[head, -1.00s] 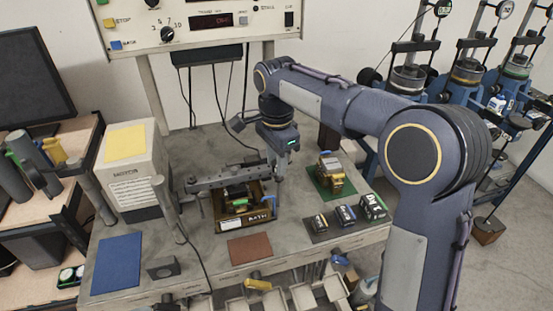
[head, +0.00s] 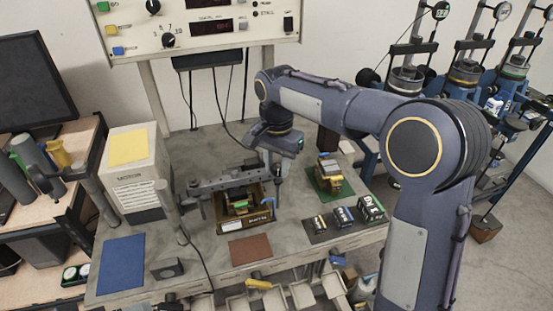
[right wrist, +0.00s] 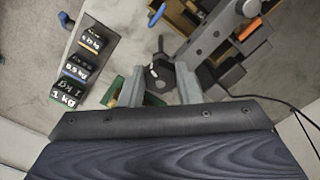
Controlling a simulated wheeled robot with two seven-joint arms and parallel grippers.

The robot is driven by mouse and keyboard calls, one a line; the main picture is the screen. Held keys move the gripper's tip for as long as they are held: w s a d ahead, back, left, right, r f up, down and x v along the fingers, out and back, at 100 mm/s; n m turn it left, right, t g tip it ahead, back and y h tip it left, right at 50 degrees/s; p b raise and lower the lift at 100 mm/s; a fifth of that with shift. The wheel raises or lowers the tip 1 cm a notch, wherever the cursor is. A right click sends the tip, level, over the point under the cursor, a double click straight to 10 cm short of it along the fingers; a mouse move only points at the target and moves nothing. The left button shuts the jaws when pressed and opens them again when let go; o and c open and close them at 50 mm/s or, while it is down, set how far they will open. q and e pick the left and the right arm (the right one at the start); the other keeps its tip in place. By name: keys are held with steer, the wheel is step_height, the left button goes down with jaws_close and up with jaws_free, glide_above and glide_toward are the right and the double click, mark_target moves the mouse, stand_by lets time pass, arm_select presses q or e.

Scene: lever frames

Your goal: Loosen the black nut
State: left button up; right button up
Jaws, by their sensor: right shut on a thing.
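The black nut (right wrist: 160,72) is a small dark faceted piece at the end of a grey bar (right wrist: 215,38) in the right wrist view. My right gripper (right wrist: 161,92) is shut on it, with one grey finger on each side. In the head view my right gripper (head: 281,178) points down at the right end of the lever bar (head: 225,180), and its fingers hide the nut there. The bar lies across a brown box-like frame (head: 238,227). My left gripper is not in view.
Black labelled weights (head: 343,216) stand on a dark mat right of the frame. A green mat (head: 322,190) with a stacked block is behind them. A beige box (head: 135,185) stands on the left. A brown mat (head: 250,249) and blue mat (head: 121,263) lie at the front.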

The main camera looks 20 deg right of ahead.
steer(key=n+p, duration=0.2)
steer(key=n, duration=0.4)
steer(key=shift+s+d+r, duration=0.1)
steer(key=shift+d, duration=0.05)
steer(key=n+p, duration=0.1)
steer(key=n, duration=0.5)
steer(key=shift+d, duration=0.15)
steer(key=shift+n, duration=0.3)
steer(key=o, duration=1)
step_height(320, 180, up, 8)
steer(key=shift+f, duration=0.15)
